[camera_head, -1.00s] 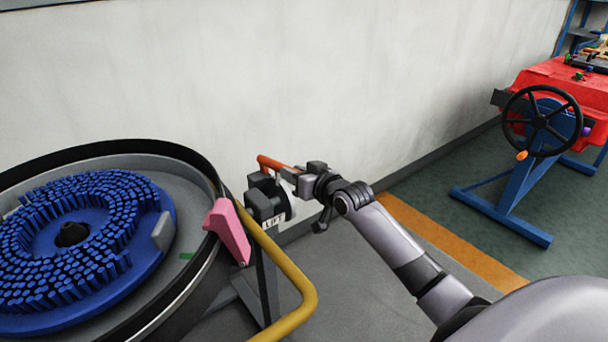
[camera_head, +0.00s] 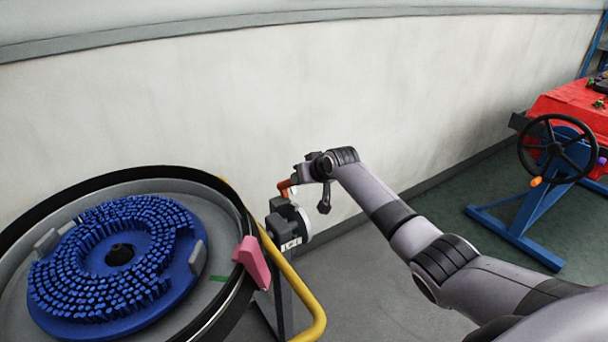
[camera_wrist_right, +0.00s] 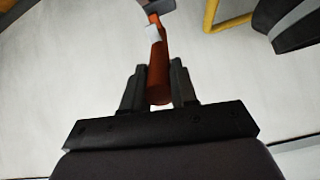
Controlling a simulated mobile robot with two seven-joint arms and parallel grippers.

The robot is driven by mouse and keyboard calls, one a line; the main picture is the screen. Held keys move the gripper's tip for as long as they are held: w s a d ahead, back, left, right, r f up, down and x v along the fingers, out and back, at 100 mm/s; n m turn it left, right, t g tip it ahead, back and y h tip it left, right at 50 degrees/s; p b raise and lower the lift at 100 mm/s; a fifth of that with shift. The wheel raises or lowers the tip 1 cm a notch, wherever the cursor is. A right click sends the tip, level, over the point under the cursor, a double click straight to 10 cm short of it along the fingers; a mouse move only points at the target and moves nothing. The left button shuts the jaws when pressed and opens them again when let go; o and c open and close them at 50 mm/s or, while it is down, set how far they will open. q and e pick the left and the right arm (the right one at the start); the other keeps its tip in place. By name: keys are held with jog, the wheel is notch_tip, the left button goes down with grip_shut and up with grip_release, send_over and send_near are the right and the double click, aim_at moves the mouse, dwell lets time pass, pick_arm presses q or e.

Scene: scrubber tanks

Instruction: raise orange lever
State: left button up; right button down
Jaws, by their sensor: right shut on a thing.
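The orange lever (camera_head: 284,187) stands up from a dark grey lift unit (camera_head: 287,222) beside the round tank. My right gripper (camera_head: 293,183) is at the lever's upper end, partly hiding it. In the right wrist view the lever (camera_wrist_right: 157,62) runs between the two dark fingers of my right gripper (camera_wrist_right: 158,88), which are shut on it. My left gripper is not in view.
The round tank (camera_head: 236,204) with a blue brush disc (camera_head: 70,296) fills the lower left. A pink block (camera_head: 252,263) sits on its rim, next to a yellow rail (camera_head: 306,296). A wall stands behind. A black handwheel (camera_head: 557,149) is at the right.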

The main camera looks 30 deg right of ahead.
jog(key=shift+w+r, duration=0.1)
jog(key=shift+r, duration=0.05)
dwell(0.3)
jog(key=c, duration=0.9)
grip_release()
jog(key=shift+s+r+p, duration=0.3)
jog(key=shift+s+r, duration=0.1)
jog(key=shift+s, duration=0.1)
jog(key=shift+p+v, duration=0.3)
jog(key=shift+v, duration=2.55)
